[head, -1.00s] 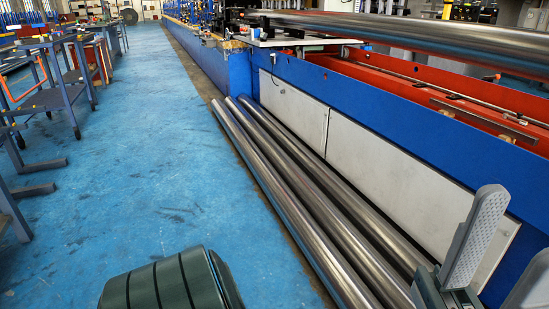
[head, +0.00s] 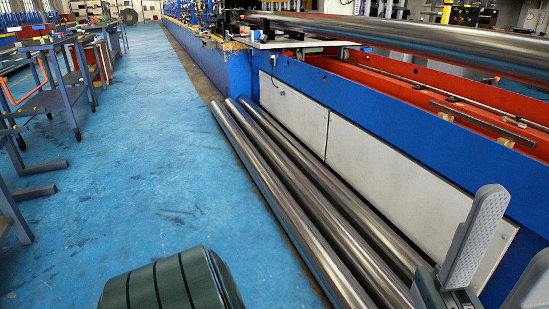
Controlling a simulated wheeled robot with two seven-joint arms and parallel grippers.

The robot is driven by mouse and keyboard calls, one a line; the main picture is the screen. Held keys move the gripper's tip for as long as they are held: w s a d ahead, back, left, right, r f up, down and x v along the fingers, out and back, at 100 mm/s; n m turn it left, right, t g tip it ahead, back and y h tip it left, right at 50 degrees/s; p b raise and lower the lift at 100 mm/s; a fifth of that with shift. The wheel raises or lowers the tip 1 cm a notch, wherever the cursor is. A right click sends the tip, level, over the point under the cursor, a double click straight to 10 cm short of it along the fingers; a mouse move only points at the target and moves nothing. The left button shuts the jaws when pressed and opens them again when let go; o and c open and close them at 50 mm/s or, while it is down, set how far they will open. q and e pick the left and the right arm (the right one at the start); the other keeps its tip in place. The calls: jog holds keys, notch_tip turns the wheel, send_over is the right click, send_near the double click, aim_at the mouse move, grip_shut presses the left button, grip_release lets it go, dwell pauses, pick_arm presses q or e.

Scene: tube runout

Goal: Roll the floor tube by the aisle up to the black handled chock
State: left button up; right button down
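Three long grey steel tubes lie side by side on the floor along the machine. The tube by the aisle (head: 282,200) is the leftmost, with blue floor on its open side. The middle tube (head: 314,202) and the tube nearest the machine (head: 328,174) lie to its right. I cannot tell whether they touch. Their near ends are cut off or hidden at the bottom. My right gripper (head: 519,222) is at the lower right, its grey fingers apart with nothing seen between them. It is right of the aisle tube. I see no black handled chock. My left gripper is not in view.
The blue machine bed (head: 410,135) with white side panels (head: 370,160) borders the tubes on the right. The blue aisle floor (head: 150,170) is clear left of the tubes. Metal trolleys (head: 50,100) stand at the far left.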

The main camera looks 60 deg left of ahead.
dwell(0.8)
jog(key=shift+s, duration=0.1)
jog(key=shift+s+r+p, duration=0.1)
jog(key=shift+s+p, duration=0.4)
jog(key=shift+p, duration=0.35)
jog(key=shift+f, duration=0.25)
dwell(0.4)
jog(key=shift+r, duration=0.1)
jog(key=shift+s+r+p, duration=0.15)
jog(key=shift+s+p, duration=0.15)
jog(key=shift+p, duration=0.3)
jog(key=shift+s+a, duration=0.1)
jog(key=shift+s, duration=0.1)
jog(key=shift+p, duration=0.35)
